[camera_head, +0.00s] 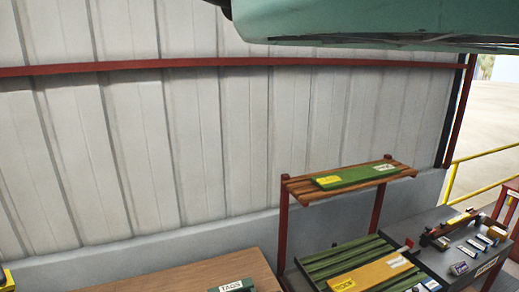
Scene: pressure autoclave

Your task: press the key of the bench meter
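I cannot pick out the bench meter or its key with certainty. A dark grey bench (436,225) at the right carries several small devices and pale labelled blocks. One small purple-grey block (458,268) with a light face sits near its front left corner, too small to read. My gripper is not in view.
A wooden table (160,278) at the bottom holds a dark green box labelled TAGS (232,286). A red-framed rack (300,190) has a green board (350,178) on top; below, a yellow board (372,273) lies on green slats. A yellow railing (480,157) is at right.

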